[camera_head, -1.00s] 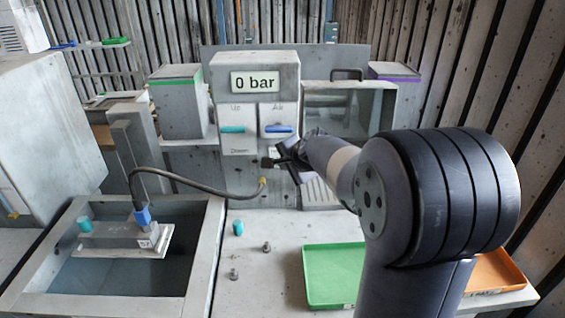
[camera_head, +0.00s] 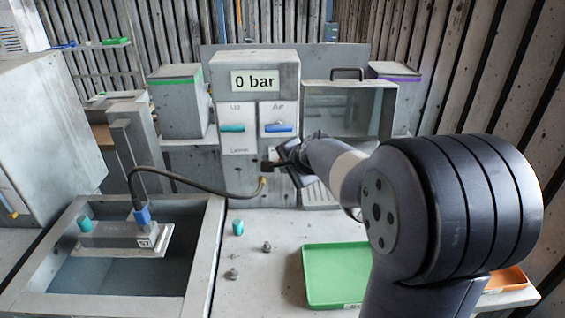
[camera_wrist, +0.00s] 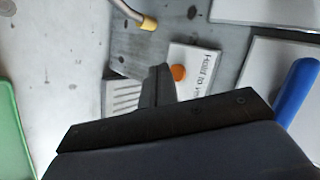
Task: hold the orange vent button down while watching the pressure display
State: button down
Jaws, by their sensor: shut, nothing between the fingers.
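The pressure display (camera_head: 254,81) on the grey panel box reads "0 bar". The orange vent button (camera_wrist: 179,73) shows in the wrist view on a white plate whose text begins "Hold to v". In the head view I cannot make out the button; my gripper is in front of that part of the panel. My gripper (camera_head: 272,164) is at the panel's lower right. In the wrist view its fingers (camera_wrist: 161,70) are shut and empty, with the tips just left of the button. I cannot tell whether they touch or press it.
A teal lever (camera_head: 232,128) and a blue lever (camera_head: 278,128) sit above my gripper. A dark hose runs to a yellow fitting (camera_head: 263,183) left of it. A green tray (camera_head: 335,270) and a teal cylinder (camera_head: 238,228) stand on the bench. A sunken tank is at left.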

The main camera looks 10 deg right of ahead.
jog(key=shift+s+a+b, duration=0.15)
jog(key=shift+s+a, duration=0.1)
jog(key=shift+s, duration=1)
jog(key=shift+s+a+b, duration=0.15)
jog(key=shift+s+a, duration=0.05)
jog(key=shift+s, duration=1)
jog(key=shift+s+a, duration=0.2)
jog(key=shift+s, duration=0.8)
jog(key=shift+s+a, duration=0.2)
jog(key=shift+s, duration=0.75)
jog(key=shift+w, duration=0.1)
